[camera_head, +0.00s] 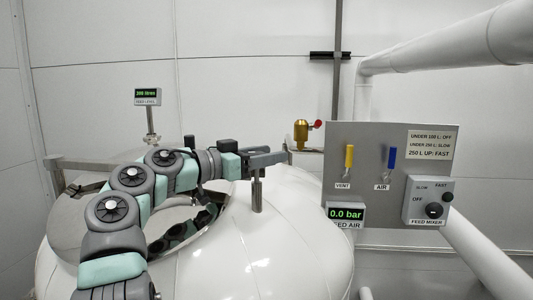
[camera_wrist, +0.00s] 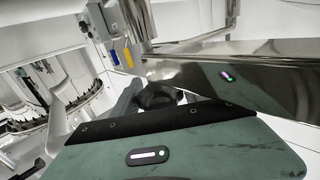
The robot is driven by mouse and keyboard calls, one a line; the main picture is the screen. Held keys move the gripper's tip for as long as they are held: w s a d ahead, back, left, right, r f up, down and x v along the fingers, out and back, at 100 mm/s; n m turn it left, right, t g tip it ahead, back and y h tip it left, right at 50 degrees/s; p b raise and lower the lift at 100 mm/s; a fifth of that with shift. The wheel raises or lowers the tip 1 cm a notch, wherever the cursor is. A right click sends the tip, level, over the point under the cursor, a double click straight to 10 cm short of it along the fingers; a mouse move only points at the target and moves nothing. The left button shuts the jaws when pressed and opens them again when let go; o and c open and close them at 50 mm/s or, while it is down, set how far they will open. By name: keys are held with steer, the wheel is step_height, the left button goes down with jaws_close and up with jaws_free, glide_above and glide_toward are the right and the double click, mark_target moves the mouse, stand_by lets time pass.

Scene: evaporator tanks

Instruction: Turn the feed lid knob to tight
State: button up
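The shiny round feed lid (camera_head: 182,216) lies on top of the white tank (camera_head: 300,205) in the head view, mirroring my arm and partly covered by it. A metal post (camera_head: 257,192) stands at the lid's right edge. My gripper (camera_head: 272,158) is level above the lid's right edge, at the top of this post, pointing right. In the wrist view a dark rounded part (camera_wrist: 160,96) shows beyond the teal gripper body, beneath a shiny metal bar (camera_wrist: 240,77). I cannot tell whether that part is the knob. The fingertips' gap and any contact are hidden.
Right of the gripper stands a grey panel (camera_head: 390,207) with a yellow vent handle (camera_head: 349,158), a blue air handle (camera_head: 391,158), a 0.0 bar display (camera_head: 346,214) and a mixer switch (camera_head: 433,210). A brass valve (camera_head: 301,134) stands behind the gripper. White pipes (camera_head: 450,48) run at right.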

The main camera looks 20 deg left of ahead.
steer(key=o, duration=0.4)
steer(key=shift+r, duration=0.1)
steer(key=shift+c, duration=0.2)
steer(key=b+v, duration=0.3)
steer(key=v, duration=0.7)
steer(key=shift+s+a+b, duration=0.25)
steer(key=shift+s+b, duration=0.05)
